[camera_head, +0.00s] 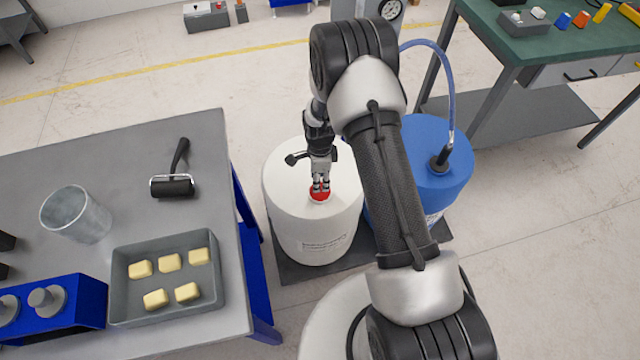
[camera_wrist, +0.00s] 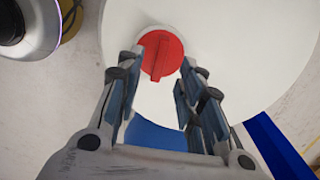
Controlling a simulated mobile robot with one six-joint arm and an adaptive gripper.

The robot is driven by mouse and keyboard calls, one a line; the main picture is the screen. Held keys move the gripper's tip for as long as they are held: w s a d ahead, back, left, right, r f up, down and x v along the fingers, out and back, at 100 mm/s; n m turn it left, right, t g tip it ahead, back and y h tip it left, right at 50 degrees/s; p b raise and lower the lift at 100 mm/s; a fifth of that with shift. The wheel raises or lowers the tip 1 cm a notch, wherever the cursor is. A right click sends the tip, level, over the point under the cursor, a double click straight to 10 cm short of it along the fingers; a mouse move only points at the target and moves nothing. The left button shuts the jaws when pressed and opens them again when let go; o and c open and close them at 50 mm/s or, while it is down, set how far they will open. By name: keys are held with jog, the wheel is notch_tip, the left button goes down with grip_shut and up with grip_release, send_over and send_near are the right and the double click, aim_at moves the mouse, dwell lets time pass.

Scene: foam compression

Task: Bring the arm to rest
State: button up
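My gripper (camera_head: 320,187) points down over the red cap (camera_head: 319,196) on top of the white drum (camera_head: 312,228). In the wrist view my gripper (camera_wrist: 161,72) has its two fingers spread, one on each side of the red cap (camera_wrist: 161,56). The fingers are clear of the cap's raised ridge. I cannot tell whether the fingertips touch the cap's rim. My arm is bent and reaches over the drums.
A blue drum (camera_head: 434,165) with a hose (camera_head: 446,80) stands right of the white drum. A green-topped bench (camera_head: 560,45) stands at upper right.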

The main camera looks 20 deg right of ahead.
jog(key=s+r+n+t, duration=0.1)
jog(key=s+r+n, duration=0.2)
jog(key=r, duration=0.8)
jog(key=s+r+n, duration=0.2)
jog(key=r+n, duration=0.1)
jog(key=r, duration=0.7)
jog(key=s+r+n+t, duration=0.1)
jog(key=s+r+n, duration=0.2)
jog(key=r, duration=0.8)
jog(key=s+r+n+t, duration=0.1)
jog(key=s+r+n, duration=0.3)
jog(key=s, duration=0.6)
jog(key=s+r+n+t, duration=0.1)
jog(key=s+r+n, duration=0.4)
jog(key=s, duration=0.4)
jog(key=shift+s+n+t, duration=0.3)
jog(key=shift+s+n, duration=0.1)
jog(key=shift+n, duration=0.4)
jog(key=shift+r, duration=0.1)
jog(key=shift+c, duration=0.2)
